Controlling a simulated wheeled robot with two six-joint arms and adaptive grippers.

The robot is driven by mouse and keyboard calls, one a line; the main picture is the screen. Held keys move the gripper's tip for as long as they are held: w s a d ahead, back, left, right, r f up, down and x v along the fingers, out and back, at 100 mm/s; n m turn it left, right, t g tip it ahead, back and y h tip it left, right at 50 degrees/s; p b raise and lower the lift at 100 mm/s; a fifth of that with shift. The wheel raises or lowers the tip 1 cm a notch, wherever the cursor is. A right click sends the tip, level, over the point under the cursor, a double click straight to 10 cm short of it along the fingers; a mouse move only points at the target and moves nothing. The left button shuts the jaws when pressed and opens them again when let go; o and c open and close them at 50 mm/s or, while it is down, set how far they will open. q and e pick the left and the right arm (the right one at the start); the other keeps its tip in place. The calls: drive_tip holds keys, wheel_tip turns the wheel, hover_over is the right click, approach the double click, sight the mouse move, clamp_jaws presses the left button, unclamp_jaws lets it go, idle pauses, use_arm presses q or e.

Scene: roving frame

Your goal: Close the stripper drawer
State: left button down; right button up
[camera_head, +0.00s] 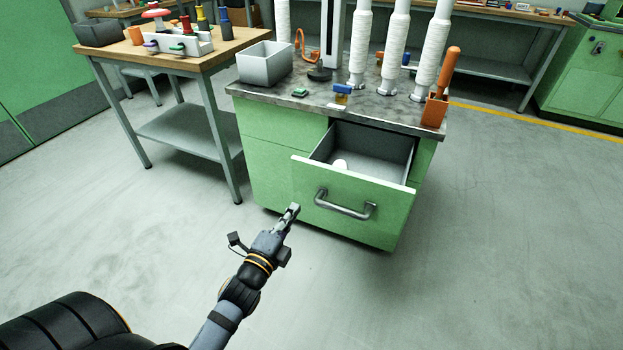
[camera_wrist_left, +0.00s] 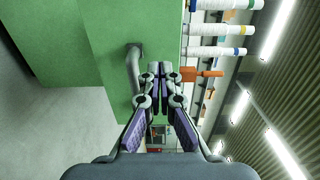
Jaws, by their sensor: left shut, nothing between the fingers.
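The stripper drawer (camera_head: 352,196) is a green-fronted drawer pulled open from a green cabinet (camera_head: 272,150) with a grey worktop. Its grey metal bar handle (camera_head: 345,205) sits across the front. My left gripper (camera_head: 293,209) is shut and empty, in front of the cabinet and left of the handle in the head view. The left wrist view shows its closed fingers (camera_wrist_left: 160,72), with the handle (camera_wrist_left: 134,72) close beside them; I cannot tell whether they touch. My right gripper is not in view.
On the worktop stand a grey bin (camera_head: 265,64), several white spools (camera_head: 398,45) and an orange holder (camera_head: 435,110) with an orange-handled tool. A side table (camera_head: 190,68) stands at left. The grey floor (camera_head: 500,230) is clear at right.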

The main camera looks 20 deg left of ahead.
sight(316, 176)
use_arm(q)
drive_tip(key=w+b, duration=0.2)
drive_tip(key=w, duration=0.8)
drive_tip(key=shift+w+d, duration=0.15)
drive_tip(key=shift+w, duration=0.65)
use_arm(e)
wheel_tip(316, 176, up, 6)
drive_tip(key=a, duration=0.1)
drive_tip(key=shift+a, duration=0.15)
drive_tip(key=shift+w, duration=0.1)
